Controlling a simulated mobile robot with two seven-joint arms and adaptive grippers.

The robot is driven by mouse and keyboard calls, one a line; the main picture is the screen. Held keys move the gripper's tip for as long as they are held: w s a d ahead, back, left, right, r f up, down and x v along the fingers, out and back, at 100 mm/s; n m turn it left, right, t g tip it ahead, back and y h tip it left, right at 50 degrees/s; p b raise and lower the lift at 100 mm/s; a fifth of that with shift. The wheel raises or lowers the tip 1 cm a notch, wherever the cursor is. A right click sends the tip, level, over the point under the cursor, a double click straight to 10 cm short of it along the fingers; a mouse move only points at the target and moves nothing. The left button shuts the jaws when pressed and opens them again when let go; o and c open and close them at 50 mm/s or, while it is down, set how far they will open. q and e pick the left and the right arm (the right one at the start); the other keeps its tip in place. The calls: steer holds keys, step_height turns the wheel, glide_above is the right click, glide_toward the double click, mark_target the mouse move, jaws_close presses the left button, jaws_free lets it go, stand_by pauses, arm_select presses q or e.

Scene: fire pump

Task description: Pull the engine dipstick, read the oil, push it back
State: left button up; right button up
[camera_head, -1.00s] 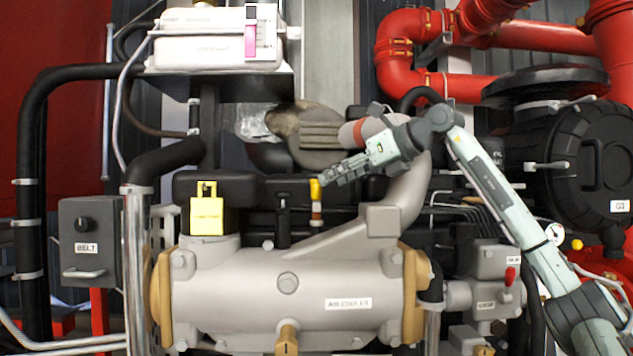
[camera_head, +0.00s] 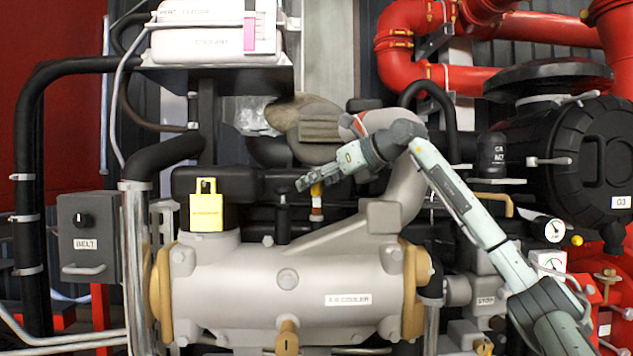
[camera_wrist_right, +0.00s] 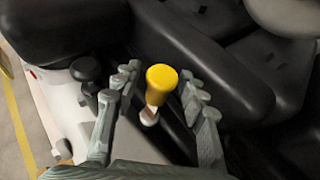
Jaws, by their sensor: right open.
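The dipstick has a yellow handle (camera_head: 316,190) with a white and brown section below it. It stands upright behind the silver air cooler (camera_head: 270,290). In the right wrist view the yellow handle (camera_wrist_right: 161,76) lies between my open finger pairs, seen from above. My right gripper (camera_head: 302,183) is open, in front of the handle's top in the head view and partly covering it. Whether a finger touches the handle, I cannot tell. The dipstick's lower shaft is hidden. My left gripper is not in view.
Black engine covers and a grey pipe (camera_head: 405,190) crowd the right side.

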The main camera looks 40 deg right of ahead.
jaws_close()
stand_by(0.6)
